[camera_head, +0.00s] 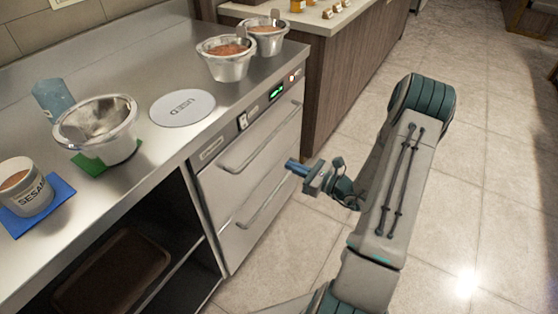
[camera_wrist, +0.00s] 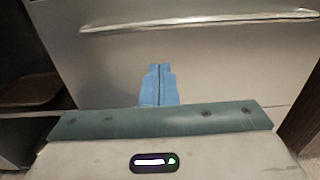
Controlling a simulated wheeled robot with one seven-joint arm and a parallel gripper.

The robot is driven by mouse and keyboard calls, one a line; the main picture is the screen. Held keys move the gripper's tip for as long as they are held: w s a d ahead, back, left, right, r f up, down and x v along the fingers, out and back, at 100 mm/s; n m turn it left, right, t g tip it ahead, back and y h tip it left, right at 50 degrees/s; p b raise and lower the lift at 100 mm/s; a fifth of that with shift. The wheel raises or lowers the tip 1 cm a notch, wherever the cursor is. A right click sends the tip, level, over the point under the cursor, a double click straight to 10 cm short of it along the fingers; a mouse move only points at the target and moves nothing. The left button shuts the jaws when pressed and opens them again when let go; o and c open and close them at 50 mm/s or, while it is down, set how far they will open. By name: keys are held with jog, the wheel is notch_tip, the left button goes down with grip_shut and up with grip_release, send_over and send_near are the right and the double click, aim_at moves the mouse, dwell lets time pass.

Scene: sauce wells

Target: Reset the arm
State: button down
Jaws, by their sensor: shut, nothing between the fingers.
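My gripper (camera_head: 293,167) is in front of the steel drawers, below the counter's edge and over the floor in the head view. Its blue fingers point left toward the drawer fronts. In the wrist view my gripper (camera_wrist: 159,72) is shut, its two blue fingers together with nothing between them. A drawer front (camera_wrist: 215,65) with a long handle (camera_wrist: 200,22) fills most of the wrist view behind the fingers. Whether the fingertips touch the drawer front cannot be told, but they appear apart from it in the head view.
The steel counter (camera_head: 150,55) holds an empty metal bowl (camera_head: 110,143) on a green mat (camera_head: 82,163), a SESAME cup (camera_head: 28,190) on a blue mat (camera_head: 62,187), a blue container (camera_head: 53,98), a white disc (camera_head: 182,107) and two filled bowls (camera_head: 230,68). An open shelf holds a brown tray (camera_head: 125,262). Floor (camera_head: 500,160) is clear at right.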

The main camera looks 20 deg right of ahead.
jog(key=s+a+r+n+g+p, duration=0.7)
jog(key=s+a+r+n+g, duration=0.65)
jog(key=r+n, duration=0.3)
jog(key=s+d+r+n+t+h+p, duration=0.1)
jog(key=s+d+r+n+h+p, duration=0.1)
jog(key=r, duration=0.6)
jog(key=s+d+r+n+t+h+p, duration=0.1)
jog(key=s+d+r+n+h+p, duration=0.1)
jog(key=s+r+n+h+p, duration=0.2)
notch_tip(320, 180, up, 4)
jog(key=s+n+h, duration=0.2)
jog(key=n+h, duration=0.3)
jog(key=shift+s+h, duration=0.3)
jog(key=shift+s, duration=0.1)
jog(key=shift+a+t, duration=0.15)
jog(key=shift+t, duration=0.1)
